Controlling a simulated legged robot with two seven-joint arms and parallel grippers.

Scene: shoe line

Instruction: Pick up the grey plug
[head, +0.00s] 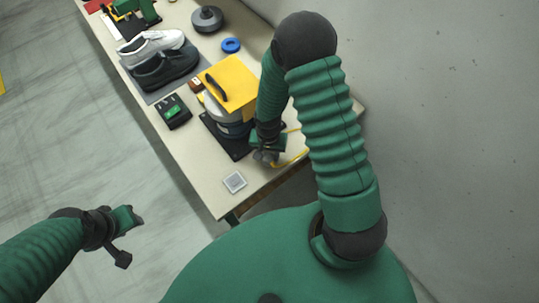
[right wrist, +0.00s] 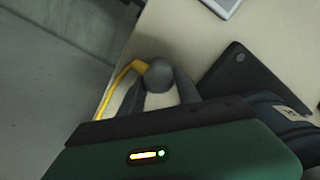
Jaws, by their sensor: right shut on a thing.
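The grey plug (right wrist: 158,75) shows in the right wrist view as a rounded grey head between my two grey fingertips, with a yellow cable (right wrist: 113,92) beside it. My right gripper (right wrist: 160,88) is shut on the plug near the table's edge. In the head view my right gripper (head: 265,155) is at the near right part of the table, with the yellow cable (head: 293,157) beside it; the plug is hard to tell from the fingers there. My left gripper (head: 134,219) hangs off the table's left side over the floor; its finger opening is unclear.
The table (head: 205,180) holds a white shoe (head: 150,47), a dark shoe (head: 165,70), a black-green device (head: 173,111), a yellow panel (head: 235,82) on a round stand, a blue ring (head: 231,45) and a grey disc (head: 207,18). A small pale square (head: 234,182) lies near the front edge.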

